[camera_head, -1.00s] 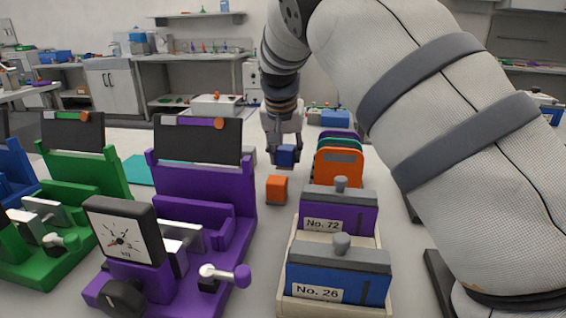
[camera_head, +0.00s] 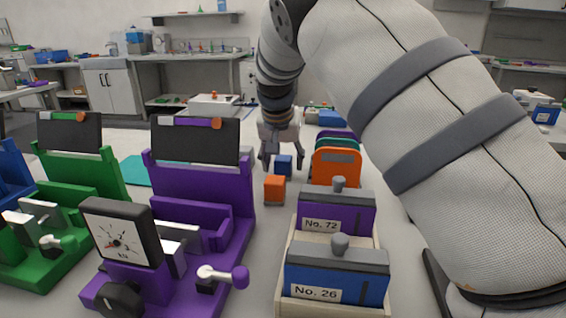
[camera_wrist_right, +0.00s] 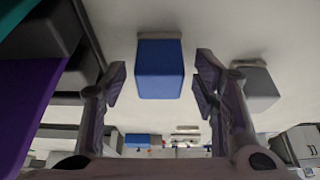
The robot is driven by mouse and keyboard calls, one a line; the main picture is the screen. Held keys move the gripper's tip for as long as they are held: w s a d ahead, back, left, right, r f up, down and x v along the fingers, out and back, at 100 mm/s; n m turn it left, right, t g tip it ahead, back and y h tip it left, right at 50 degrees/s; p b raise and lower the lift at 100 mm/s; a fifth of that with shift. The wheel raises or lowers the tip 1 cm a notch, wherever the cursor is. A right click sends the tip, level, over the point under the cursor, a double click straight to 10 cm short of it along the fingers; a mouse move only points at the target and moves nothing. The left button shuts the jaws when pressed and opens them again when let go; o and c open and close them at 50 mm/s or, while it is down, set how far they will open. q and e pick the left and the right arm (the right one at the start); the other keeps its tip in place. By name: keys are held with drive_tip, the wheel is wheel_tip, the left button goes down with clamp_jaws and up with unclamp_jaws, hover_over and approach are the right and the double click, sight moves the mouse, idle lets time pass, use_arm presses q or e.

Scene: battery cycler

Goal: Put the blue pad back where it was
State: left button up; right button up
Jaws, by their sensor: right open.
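The blue pad is a small blue block (camera_head: 284,166) on the white table, behind the orange block (camera_head: 275,190). In the right wrist view the blue pad (camera_wrist_right: 160,70) shows between the finger pads, with a gap on both sides. My right gripper (camera_head: 282,158) is open, with its fingers pointing down, one to each side of the blue pad; its spread fingers also show in the wrist view (camera_wrist_right: 161,72). My left gripper is not in view.
A grey block (camera_wrist_right: 256,86) is beside one finger in the wrist view. A beige tray (camera_head: 283,286) holds the No. 72 and No. 26 batteries. An orange plate (camera_head: 336,160) stands right of the gripper. A purple cycler (camera_head: 197,188) and a green one (camera_head: 75,175) stand left.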

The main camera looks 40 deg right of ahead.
drive_tip(key=v, duration=1.1)
drive_tip(key=shift+r+p, duration=0.25)
drive_tip(key=shift+p, duration=0.15)
